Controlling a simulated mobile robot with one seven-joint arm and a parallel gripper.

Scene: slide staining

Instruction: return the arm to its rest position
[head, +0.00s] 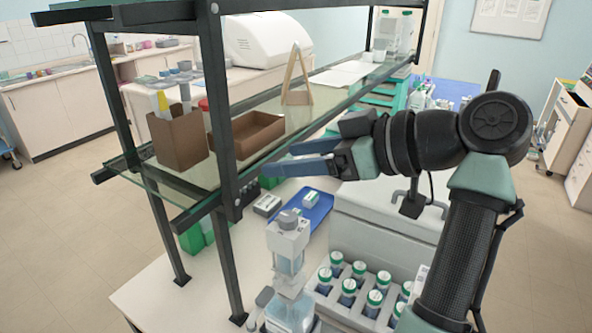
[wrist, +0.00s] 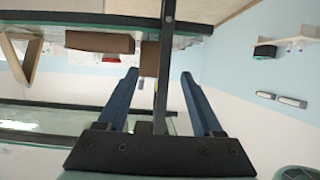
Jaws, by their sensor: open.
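My gripper (head: 275,158) is at the centre of the head view, in front of the glass shelf and pointing left. In the wrist view its two blue fingers (wrist: 160,90) stand wide apart. The dark shelf post shows between them in that view, and I cannot tell how near it is. I see nothing held. My arm comes up from the lower right of the head view and bends at a black elbow joint.
A glass shelf (head: 262,118) on dark posts (head: 220,95) carries a brown pen box (head: 179,141) and a brown tray (head: 256,138). Open floor (head: 555,255) lies right.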

